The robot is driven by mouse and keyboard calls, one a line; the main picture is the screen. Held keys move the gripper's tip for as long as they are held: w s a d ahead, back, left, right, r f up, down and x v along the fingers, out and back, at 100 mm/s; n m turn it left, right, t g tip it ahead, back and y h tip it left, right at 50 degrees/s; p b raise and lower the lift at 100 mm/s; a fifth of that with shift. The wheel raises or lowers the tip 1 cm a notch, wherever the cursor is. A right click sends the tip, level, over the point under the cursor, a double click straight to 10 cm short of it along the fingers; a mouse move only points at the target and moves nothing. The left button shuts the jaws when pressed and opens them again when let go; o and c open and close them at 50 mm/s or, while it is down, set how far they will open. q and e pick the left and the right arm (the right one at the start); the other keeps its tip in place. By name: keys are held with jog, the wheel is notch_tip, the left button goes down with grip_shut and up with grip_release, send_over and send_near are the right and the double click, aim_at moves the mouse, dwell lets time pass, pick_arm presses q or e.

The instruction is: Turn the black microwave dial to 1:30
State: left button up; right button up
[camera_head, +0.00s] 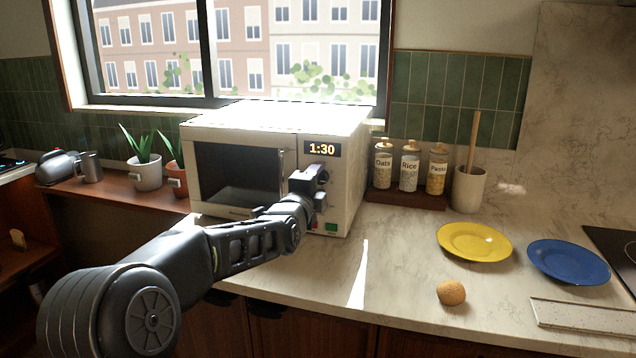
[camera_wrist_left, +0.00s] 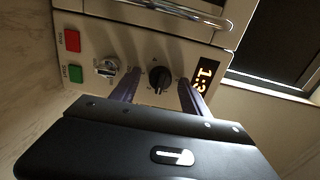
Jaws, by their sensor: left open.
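The white microwave (camera_head: 240,130) stands on the counter below the window, its door shut. Its display (camera_head: 321,149) reads 1:30 in the head view; the wrist view shows part of the lit display (camera_wrist_left: 205,75). The black dial (camera_wrist_left: 159,79) shows in the left wrist view; my gripper hides it in the head view. My left gripper (camera_head: 308,180) is open at the control panel. In the left wrist view its fingers (camera_wrist_left: 159,88) lie one on each side of the dial, with visible gaps. My right gripper is out of view.
A silver knob (camera_wrist_left: 106,67), a red button (camera_wrist_left: 72,41) and a green button (camera_wrist_left: 75,73) are on the same panel. Jars (camera_head: 409,168) stand right of the microwave. A yellow plate (camera_head: 474,241), blue plate (camera_head: 568,262) and round brown item (camera_head: 451,293) lie farther right.

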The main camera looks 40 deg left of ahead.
pick_arm(q)
jog(key=v, duration=0.7)
jog(key=shift+s+d+b, duration=0.15)
jog(key=shift+s+b, duration=0.2)
